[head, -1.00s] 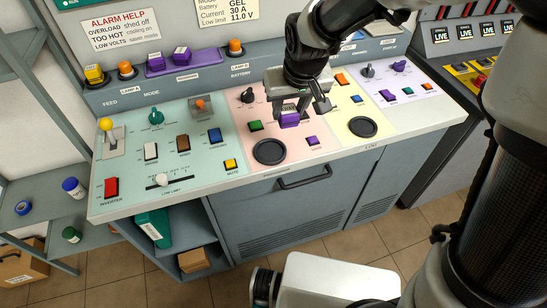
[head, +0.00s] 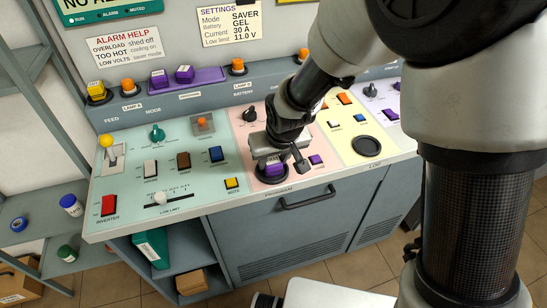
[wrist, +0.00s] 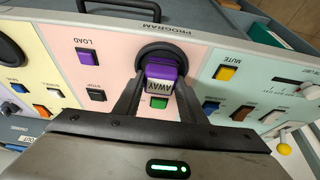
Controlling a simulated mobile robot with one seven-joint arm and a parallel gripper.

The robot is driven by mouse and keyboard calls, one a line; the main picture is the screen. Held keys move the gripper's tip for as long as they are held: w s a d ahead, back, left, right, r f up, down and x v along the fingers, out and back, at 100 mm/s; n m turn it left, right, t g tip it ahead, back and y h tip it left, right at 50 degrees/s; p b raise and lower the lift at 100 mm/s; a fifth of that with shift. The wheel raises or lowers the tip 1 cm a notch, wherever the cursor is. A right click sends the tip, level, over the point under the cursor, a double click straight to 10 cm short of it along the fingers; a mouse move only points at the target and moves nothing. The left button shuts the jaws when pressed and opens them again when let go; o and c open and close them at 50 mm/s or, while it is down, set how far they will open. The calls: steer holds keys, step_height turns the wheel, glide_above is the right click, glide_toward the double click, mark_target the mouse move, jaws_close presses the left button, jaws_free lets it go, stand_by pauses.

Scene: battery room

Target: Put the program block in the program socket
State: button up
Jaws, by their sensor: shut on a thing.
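The purple program block (wrist: 165,71) has a pale label reading AWAY. My gripper (wrist: 162,82) is shut on it, one finger on each side. In the head view the block (head: 274,170) is below my gripper (head: 276,163), over the program socket. The socket is a round black ring on the pink panel; its rim (wrist: 146,50) shows around the far side of the block in the wrist view. In the head view its rim (head: 263,179) shows beneath the block. The block hides the socket's middle, and I cannot tell whether it is above or inside it.
A purple tray (head: 212,76) on the back ledge bears two purple blocks (head: 184,73). Another round black socket (head: 366,146) on the yellow panel is empty. A purple LOAD button (wrist: 87,54), a black knob (head: 250,113) and a green button (wrist: 159,103) are near the gripper.

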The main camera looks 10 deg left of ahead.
steer(key=shift+f, duration=0.15)
steer(key=o, duration=1.1)
